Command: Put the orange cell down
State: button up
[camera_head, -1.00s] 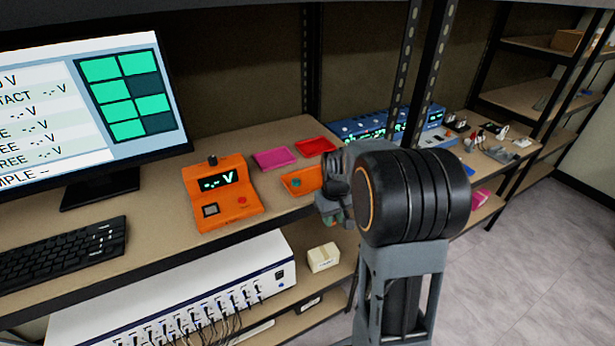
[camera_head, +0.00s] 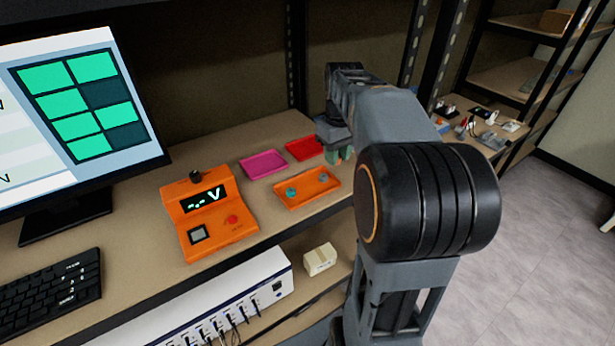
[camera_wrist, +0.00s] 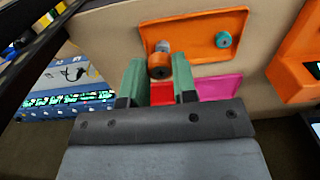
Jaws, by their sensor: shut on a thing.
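In the wrist view the orange cell (camera_wrist: 159,68) sits at the tips of the two green fingers of my gripper (camera_wrist: 159,75), which is shut on it. The orange tray (camera_wrist: 195,24) lies beyond it, with a teal cell (camera_wrist: 223,40) in it and a greyish piece (camera_wrist: 162,46) partly behind the held cell. In the head view the orange tray (camera_head: 308,197) shows two small cells. My gripper (camera_head: 338,156) is behind the tray's right end, beside the red tray (camera_head: 303,149). The held cell cannot be made out in the head view.
A magenta tray (camera_head: 264,164) lies left of the red one. An orange meter (camera_head: 210,215) stands left of the orange tray, with a monitor (camera_head: 75,120) and keyboard (camera_head: 50,292) farther left. A shelf upright (camera_head: 297,60) rises behind. A small box (camera_head: 320,259) sits below.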

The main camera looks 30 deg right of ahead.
send_over(308, 187)
jog(key=s+d, duration=0.1)
notch_tip(308, 187, down, 5)
jog(key=shift+s+d+r+p, duration=0.1)
jog(key=shift+p, duration=0.2)
jog(key=shift+w+a+f, duration=0.25)
jog(key=shift+a+f, duration=0.05)
jog(key=shift+f, duration=0.2)
jog(key=shift+w+a+f, duration=0.25)
jog(key=shift+f, duration=0.2)
jog(key=shift+w+a+f, duration=0.1)
jog(key=shift+f, duration=1.55)
jog(key=shift+f, duration=0.1)
jog(key=o, duration=0.7)
jog(key=shift+o, duration=0.2)
notch_tip(308, 187, up, 11)
jog(key=s+a+f+t, duration=0.2)
jog(key=s+a, duration=0.2)
jog(key=s, duration=0.4)
jog(key=s+a+f+m+t, duration=0.1)
jog(key=s+a+f+t, duration=0.1)
jog(key=s+a, duration=0.3)
jog(key=s+f, duration=0.1)
jog(key=s, duration=0.2)
jog(key=shift+a+f, duration=0.15)
jog(key=shift+f, duration=0.1)
